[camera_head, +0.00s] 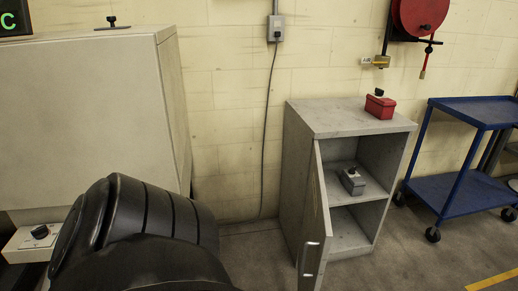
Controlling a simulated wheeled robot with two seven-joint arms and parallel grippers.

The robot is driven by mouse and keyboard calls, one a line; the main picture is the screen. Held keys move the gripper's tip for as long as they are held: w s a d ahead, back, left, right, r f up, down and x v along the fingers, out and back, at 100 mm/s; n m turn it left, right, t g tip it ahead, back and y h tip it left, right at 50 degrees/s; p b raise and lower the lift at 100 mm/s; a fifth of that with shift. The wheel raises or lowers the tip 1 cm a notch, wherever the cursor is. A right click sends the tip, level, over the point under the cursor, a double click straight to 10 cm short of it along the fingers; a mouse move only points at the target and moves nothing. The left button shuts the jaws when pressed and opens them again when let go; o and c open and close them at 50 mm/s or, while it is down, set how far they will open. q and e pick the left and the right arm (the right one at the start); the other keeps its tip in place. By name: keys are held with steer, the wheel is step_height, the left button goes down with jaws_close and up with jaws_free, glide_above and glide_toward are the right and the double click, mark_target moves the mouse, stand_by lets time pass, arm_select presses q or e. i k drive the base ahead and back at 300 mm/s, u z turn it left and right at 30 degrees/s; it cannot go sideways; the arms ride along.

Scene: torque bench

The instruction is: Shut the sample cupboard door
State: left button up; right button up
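The sample cupboard (298,167) is a grey metal cabinet standing against the wall, right of centre. Its door (314,222) is hinged on the left and stands open, swung out toward me. A light handle (311,244) shows on the door. Inside, a small grey box with a dark knob (352,181) sits on the middle shelf. A red box with a dark knob (380,106) sits on the cupboard top. A black arm part of mine fills the lower left. Neither gripper shows.
A large grey cabinet (85,110) stands at the left. A blue cart (462,190) on wheels stands right of the cupboard. A red reel (420,16) hangs on the wall. A cable runs down the wall from a socket box (276,28). The floor (420,258) at the lower right is clear.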

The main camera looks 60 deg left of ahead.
mark_target(316, 235)
steer(key=k, duration=0.2)
steer(key=u, duration=1.4)
steer(key=k, duration=0.45)
steer(key=u, duration=0.45)
steer(key=i, duration=0.5)
